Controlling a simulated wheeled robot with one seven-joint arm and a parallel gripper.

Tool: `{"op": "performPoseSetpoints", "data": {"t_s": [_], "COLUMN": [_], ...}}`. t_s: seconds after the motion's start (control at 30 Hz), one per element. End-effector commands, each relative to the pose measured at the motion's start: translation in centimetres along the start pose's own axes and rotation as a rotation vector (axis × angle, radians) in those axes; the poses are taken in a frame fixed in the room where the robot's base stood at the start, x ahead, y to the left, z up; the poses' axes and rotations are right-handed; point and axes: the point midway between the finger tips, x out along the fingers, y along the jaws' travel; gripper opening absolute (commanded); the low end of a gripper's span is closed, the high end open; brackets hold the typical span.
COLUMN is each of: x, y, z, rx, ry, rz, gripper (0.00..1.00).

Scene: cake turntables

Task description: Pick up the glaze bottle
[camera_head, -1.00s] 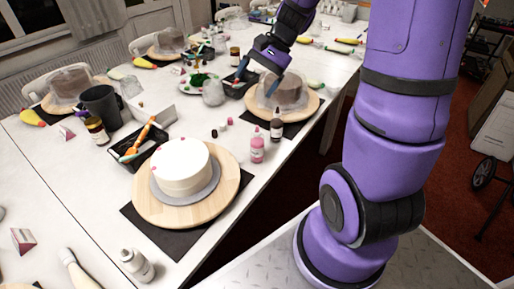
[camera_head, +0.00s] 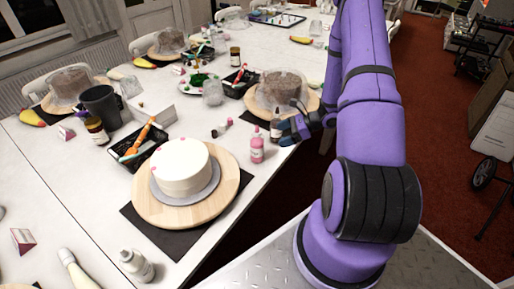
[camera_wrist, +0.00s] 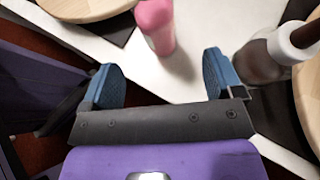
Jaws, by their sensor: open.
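The frames do not settle which bottle is the glaze bottle. A pink bottle (camera_head: 257,147) stands upright on the white table, right of the white cake; in the wrist view the pink bottle (camera_wrist: 157,26) is ahead of the gap between the fingers. A dark bottle with a pale collar (camera_head: 275,129) stands just behind it; in the wrist view the dark bottle (camera_wrist: 257,62) is outside the right finger. My gripper (camera_head: 292,127) is low at the table's right edge, beside the dark bottle. Its blue fingers (camera_wrist: 163,80) are apart with nothing between them.
The white cake (camera_head: 182,167) sits on a wooden turntable (camera_head: 148,207). A brown cake (camera_head: 279,90) on another turntable is behind my gripper. Small pots (camera_head: 221,128) lie left of the bottles. A white bottle (camera_head: 137,265) stands at the front.

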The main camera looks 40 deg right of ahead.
Motion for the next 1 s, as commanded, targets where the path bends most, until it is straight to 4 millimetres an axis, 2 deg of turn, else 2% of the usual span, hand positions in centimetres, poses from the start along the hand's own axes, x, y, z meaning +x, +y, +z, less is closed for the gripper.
{"op": "performPoseSetpoints", "data": {"t_s": [0.17,0.4,0.67,1.0], "x": [1.2,4.6,6.4,10.5], "y": [0.0,0.0,0.1,0.6], "z": [-1.0,-1.0,-0.9,-0.9], "rx": [0.028,0.027,0.026,0.027], "ry": [-0.006,-0.005,-0.006,-0.004], "rz": [-0.015,-0.015,-0.015,-0.015], "gripper": [0.86,0.86,0.86,0.86]}}
